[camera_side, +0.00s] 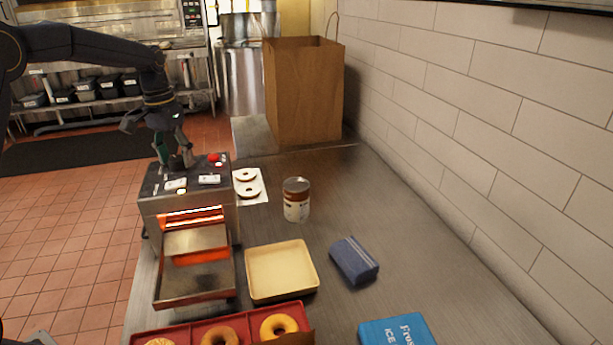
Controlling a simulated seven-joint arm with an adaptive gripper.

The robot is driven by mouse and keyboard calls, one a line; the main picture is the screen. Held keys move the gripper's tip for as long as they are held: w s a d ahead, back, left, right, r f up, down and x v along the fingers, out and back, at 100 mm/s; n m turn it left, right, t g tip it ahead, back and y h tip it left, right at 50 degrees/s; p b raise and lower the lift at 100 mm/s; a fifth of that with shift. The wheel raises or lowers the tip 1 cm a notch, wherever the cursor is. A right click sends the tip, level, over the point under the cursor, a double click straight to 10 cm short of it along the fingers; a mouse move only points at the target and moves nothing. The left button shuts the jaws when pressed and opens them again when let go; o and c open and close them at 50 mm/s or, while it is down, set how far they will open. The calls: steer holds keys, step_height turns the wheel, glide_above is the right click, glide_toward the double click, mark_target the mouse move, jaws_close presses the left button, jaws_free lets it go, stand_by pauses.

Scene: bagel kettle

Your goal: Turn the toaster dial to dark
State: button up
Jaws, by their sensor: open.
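The toaster (150,205) is a metal conveyor-type unit at the left edge of the counter, with glowing orange elements in its front opening and a sloped tray below. Its dark top panel carries a red knob or button (213,157) and several small pale labels or switches. My gripper (177,163) points down over the back left part of this top panel, left of the red knob. Its fingers are open and at or just above the panel. The dial is not clearly distinguishable; it may be hidden by the fingers. I cannot tell whether they touch anything.
A beige tray (312,277), blue folded cloth (354,260), red bagel tray (301,308) and blue box (397,332) are in front. A paper bag (304,92) stands behind.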

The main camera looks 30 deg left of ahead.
step_height(320, 180, up, 12)
steer(key=shift+a, duration=0.4)
stand_by(0.3)
step_height(320, 180, up, 4)
steer(key=m+y, duration=0.1)
steer(key=m, duration=0.4)
glide_above(174, 157)
steer(key=d, duration=0.2)
steer(key=shift+m+y, duration=0.3)
steer(key=f, duration=1)
steer(key=a+f, duration=0.1)
steer(key=f, duration=0.5)
